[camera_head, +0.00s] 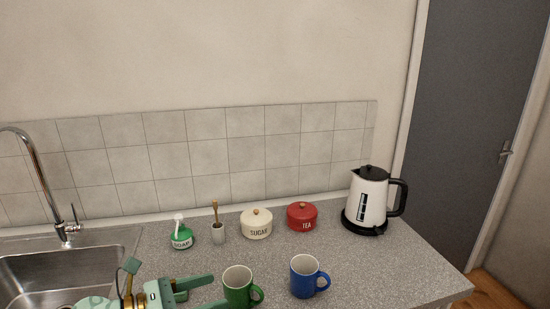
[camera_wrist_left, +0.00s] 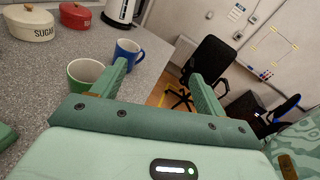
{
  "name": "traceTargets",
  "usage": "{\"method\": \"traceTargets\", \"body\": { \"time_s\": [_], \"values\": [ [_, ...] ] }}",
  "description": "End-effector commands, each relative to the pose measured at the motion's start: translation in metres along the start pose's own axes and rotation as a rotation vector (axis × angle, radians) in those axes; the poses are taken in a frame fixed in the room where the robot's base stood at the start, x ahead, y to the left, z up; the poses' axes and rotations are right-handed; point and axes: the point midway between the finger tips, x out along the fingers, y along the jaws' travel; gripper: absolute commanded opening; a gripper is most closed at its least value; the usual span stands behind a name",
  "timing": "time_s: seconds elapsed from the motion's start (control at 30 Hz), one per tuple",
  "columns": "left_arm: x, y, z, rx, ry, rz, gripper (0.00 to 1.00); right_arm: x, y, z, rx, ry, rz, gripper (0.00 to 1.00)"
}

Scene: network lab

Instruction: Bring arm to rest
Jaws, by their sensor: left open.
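My left arm comes in from the lower left in the head view. Its green gripper (camera_head: 212,291) is over the front of the counter, left of the green mug (camera_head: 238,286). In the left wrist view the gripper (camera_wrist_left: 158,80) is open, with nothing between its fingers. The green mug (camera_wrist_left: 85,72) shows there outside the fingers, on the left, partly hidden by the finger and gripper body. A blue mug (camera_head: 305,276) stands right of the green one; it also shows in the wrist view (camera_wrist_left: 127,52). My right gripper is in neither view.
The counter (camera_head: 420,255) holds a soap bottle (camera_head: 181,236), a brush cup (camera_head: 218,232), a sugar pot (camera_head: 256,226), a red tea pot (camera_head: 302,217) and a kettle (camera_head: 368,200). A sink (camera_head: 70,268) with a tall tap is at left. An office chair (camera_wrist_left: 210,65) stands beyond the counter.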

Motion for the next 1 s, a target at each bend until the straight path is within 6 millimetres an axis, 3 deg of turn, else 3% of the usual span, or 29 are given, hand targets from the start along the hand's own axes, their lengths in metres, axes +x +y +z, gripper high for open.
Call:
{"method": "traceTargets", "body": {
  "time_s": [0.07,0.13,0.23,0.4,0.6,0.87,1.0],
  "values": [
    [0.002,-0.009,0.021,-0.224,-0.240,0.079,0.73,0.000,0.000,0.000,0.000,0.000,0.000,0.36],
    [-0.012,-0.003,0.037,-0.469,-0.465,0.190,0.73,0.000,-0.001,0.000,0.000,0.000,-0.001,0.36],
    [-0.050,0.018,0.031,-0.843,-0.748,0.388,0.73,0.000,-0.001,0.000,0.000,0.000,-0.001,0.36],
    [-0.123,0.034,-0.037,-1.370,-1.068,0.762,0.73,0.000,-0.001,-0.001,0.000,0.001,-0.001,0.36],
    [-0.178,0.007,-0.115,-1.728,-1.236,1.128,0.73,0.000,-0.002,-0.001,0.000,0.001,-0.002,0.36],
    [-0.226,-0.054,-0.184,-1.984,-1.315,1.542,0.73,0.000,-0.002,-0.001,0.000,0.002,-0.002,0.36],
    [-0.206,-0.040,-0.237,-2.047,-1.251,1.571,0.73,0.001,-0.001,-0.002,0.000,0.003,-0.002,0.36]
  ]
}}
